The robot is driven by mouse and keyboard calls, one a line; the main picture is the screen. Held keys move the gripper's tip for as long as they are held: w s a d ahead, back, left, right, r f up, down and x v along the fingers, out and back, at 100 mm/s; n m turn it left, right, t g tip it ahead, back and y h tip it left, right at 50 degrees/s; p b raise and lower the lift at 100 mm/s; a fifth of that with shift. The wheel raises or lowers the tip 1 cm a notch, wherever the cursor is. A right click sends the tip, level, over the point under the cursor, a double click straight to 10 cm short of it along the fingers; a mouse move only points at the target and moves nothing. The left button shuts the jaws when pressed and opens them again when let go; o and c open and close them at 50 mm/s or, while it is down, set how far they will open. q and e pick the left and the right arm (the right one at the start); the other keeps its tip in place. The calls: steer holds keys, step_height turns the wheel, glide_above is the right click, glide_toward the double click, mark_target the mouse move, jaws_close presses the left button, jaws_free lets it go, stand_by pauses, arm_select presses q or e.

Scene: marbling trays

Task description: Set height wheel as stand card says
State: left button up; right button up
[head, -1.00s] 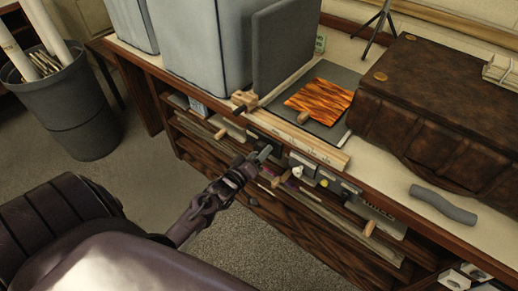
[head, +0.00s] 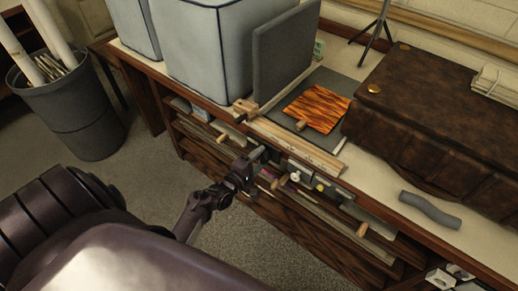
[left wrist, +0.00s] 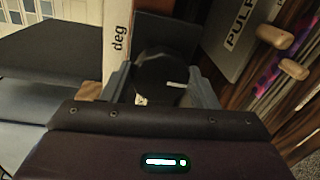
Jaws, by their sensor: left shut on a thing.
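My left gripper (head: 256,157) is at the front edge of the bench, below the pale wooden rail. In the left wrist view its fingers stand on both sides of a dark round wheel (left wrist: 160,72) with a short white mark on its right part, and they are shut on it. A wooden strip (left wrist: 117,45) beside the wheel reads "deg". Whether this wheel is the height wheel cannot be read. A small greenish card-like thing (head: 319,48) stands at the back of the bench, too small to read. My right gripper is not in view.
An orange marbled sheet (head: 328,106) lies on a dark board (head: 348,86) behind the marked rail (head: 295,143). A brown leather case (head: 425,125) and a grey curved piece (head: 430,208) are to the right. Grey boxes (head: 205,55) stand left. Shelves with wooden handles lie below.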

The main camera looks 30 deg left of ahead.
arm_select(q)
steer(key=shift+n+p, duration=0.35)
steer(key=shift+n, duration=0.55)
steer(key=shift+a, duration=0.1)
steer(key=o, duration=1)
steer(key=shift+c, duration=0.2)
steer(key=s, duration=0.7)
steer(key=shift+s+a+r, duration=0.25)
steer(key=shift+s+a, duration=0.1)
